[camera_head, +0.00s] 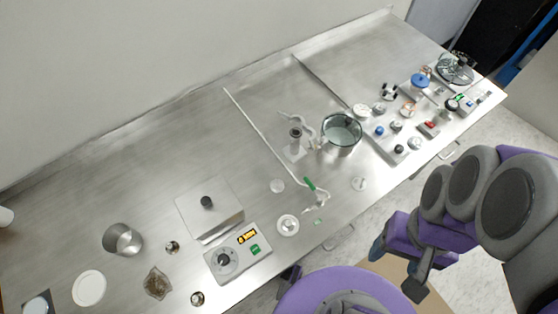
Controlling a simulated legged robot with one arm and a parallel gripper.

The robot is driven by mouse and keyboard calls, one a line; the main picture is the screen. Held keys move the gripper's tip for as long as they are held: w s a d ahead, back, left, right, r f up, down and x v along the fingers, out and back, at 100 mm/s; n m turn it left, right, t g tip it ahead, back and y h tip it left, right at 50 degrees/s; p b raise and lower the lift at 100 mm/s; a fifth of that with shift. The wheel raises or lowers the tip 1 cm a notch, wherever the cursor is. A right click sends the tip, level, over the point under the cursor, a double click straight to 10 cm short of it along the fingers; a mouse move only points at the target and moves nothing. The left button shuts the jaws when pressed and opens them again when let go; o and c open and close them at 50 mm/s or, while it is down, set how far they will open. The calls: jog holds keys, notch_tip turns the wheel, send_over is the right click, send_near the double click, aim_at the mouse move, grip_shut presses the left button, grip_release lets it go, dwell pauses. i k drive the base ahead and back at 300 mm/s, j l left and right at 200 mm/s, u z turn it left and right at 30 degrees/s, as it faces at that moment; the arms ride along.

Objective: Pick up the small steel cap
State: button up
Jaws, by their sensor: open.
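Two small shiny steel pieces that could be the steel cap lie on the steel bench at the lower left. One steel piece (172,247) is beside the hotplate's left side. The other steel piece (197,298) is nearer the front edge. They are too small to tell which is the cap. My gripper (396,270) is at the lower right, in front of the bench edge and far to the right of both pieces. It is open, and I see nothing between its fingers.
A hotplate (208,208) with a digital display, a steel beaker (122,240), a brown heap (157,283) and a white disc (89,288) are near the pieces. A glass vessel (341,133) and clamp stand are mid-bench. Small parts crowd the right end. The bench's back left is clear.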

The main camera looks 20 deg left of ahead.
aim_at(288, 225)
jog(key=k+j+u, duration=0.1)
jog(key=u, duration=0.35)
jog(key=k+j+u, duration=0.2)
jog(key=u, duration=0.2)
jog(key=k+j, duration=0.05)
